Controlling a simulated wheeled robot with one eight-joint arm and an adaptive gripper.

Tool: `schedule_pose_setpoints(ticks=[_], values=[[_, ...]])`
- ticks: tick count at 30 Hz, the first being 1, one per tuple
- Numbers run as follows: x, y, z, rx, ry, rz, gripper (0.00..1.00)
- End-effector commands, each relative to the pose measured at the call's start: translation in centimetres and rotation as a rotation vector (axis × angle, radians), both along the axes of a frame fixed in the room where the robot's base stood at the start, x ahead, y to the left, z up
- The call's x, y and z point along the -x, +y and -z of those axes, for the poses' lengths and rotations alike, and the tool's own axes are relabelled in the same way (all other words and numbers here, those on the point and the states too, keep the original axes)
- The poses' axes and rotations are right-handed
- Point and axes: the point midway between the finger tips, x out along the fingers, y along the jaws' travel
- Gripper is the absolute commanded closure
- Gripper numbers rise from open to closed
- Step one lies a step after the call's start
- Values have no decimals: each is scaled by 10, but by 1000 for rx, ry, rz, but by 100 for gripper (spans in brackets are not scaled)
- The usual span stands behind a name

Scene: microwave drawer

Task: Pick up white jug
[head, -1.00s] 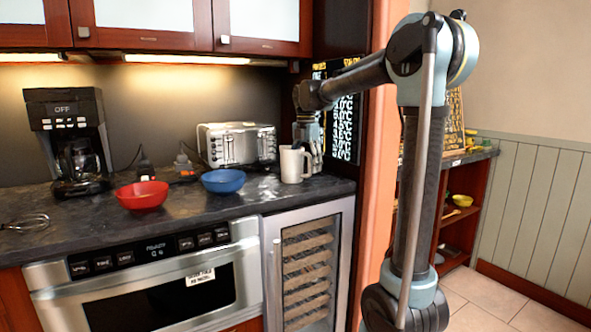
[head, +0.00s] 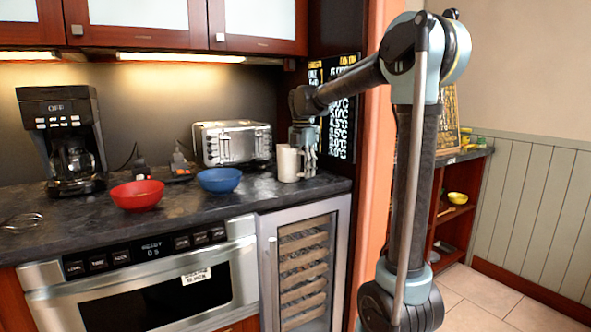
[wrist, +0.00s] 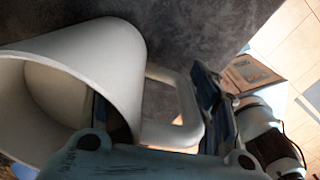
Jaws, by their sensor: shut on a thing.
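The white jug (head: 288,163) stands upright on the dark counter at its right end, beside the toaster. It also fills the left of the wrist view (wrist: 118,68), with its open mouth toward the camera and its handle (wrist: 188,112) to the right. My gripper (head: 307,160) is at the right side of the jug in the head view. In the wrist view one finger is at the jug's wall and the other lies beyond the handle. The gripper is shut on the jug, and its exact contact points are partly hidden.
A toaster (head: 232,143) stands behind and left of the jug. A blue bowl (head: 219,181), a red bowl (head: 137,195), a coffee maker (head: 62,130) and a whisk (head: 22,222) are farther left on the counter (head: 75,240). A menu board (head: 342,125) is behind my gripper.

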Motion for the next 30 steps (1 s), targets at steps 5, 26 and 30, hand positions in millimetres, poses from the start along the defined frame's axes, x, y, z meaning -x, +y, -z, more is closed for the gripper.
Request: schedule_pose_setpoints(ticks=[5, 26, 30], values=[[0, 0, -11, 0, 0, 0, 98], [0, 0, -99, 0, 0, 0, 98], [0, 0, -101, 0, 0, 0, 98]])
